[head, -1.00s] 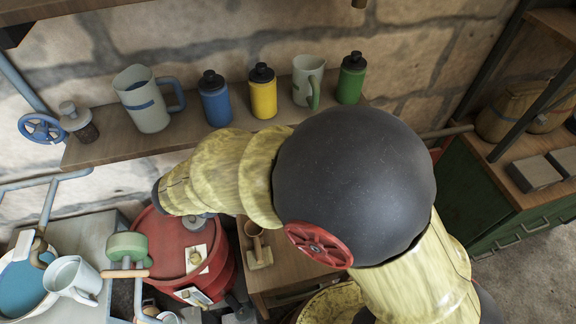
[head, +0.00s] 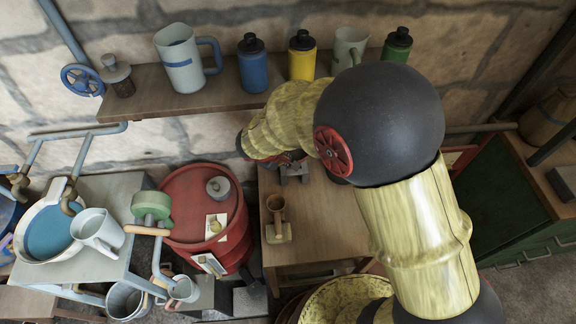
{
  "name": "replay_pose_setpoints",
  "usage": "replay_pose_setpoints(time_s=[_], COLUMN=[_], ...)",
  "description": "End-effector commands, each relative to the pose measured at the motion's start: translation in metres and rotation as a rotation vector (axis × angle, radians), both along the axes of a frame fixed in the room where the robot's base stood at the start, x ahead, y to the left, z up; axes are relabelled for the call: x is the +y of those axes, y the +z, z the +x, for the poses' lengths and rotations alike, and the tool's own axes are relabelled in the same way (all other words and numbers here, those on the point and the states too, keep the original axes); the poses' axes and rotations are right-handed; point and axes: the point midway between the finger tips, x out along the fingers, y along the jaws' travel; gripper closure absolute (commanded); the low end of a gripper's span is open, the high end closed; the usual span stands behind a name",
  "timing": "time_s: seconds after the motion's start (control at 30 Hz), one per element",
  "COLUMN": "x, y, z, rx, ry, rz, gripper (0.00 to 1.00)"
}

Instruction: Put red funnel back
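No red funnel can be made out for certain. A small red patch (head: 279,159) shows just under the end of my arm, at the back of the wooden table (head: 325,215). It is mostly covered, and I cannot tell whether it is the funnel. My arm reaches in from the lower right and bends left over the back of this table. Its dark end faces left and down.
A wall shelf (head: 140,97) holds a jug, bottles and a mug. A red drum (head: 190,185) stands left of the table. A basin (head: 48,235) is at left.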

Motion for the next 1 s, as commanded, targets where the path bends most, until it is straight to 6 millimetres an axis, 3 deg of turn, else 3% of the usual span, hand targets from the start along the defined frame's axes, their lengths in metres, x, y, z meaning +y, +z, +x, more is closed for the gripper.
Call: replay_pose_setpoints(time_s=[0.4, 1.0], x=[-0.006, -0.006], y=[-0.044, -0.051], z=[0.007, 0.007], rx=[0.002, 0.001], ry=[0.001, -0.001], rz=[-0.002, 0.0], gripper=[1.0, 1.0])
